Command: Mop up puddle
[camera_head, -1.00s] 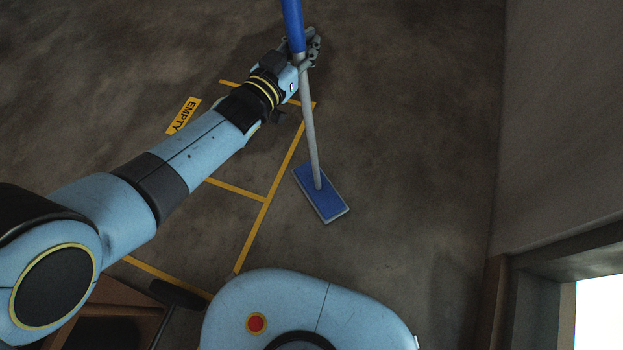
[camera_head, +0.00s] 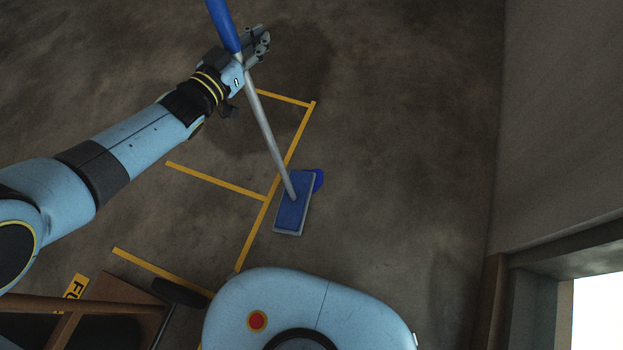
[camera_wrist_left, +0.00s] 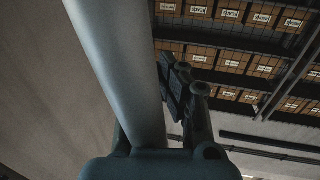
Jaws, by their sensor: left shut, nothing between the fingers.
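The mop has a blue grip (camera_head: 223,25), a grey pole (camera_head: 266,130) and a flat blue head (camera_head: 292,212) on the floor. A small rounded blue patch (camera_head: 318,180), which looks like the puddle, shows past the head's upper right edge; the head hides the rest. My left gripper (camera_head: 262,42) is shut beside the upper pole, just below the blue grip. In the left wrist view the grey pole (camera_wrist_left: 118,75) runs up close along the left of the dark fingers (camera_wrist_left: 184,88). How the pole is borne cannot be told. My right gripper is not in view.
Yellow lines (camera_head: 215,183) mark bays on the dark floor. A wooden frame (camera_head: 85,303) stands at the lower left. A wall (camera_head: 560,120) and a bright opening (camera_head: 598,310) bound the right side. The floor right of the mop is clear.

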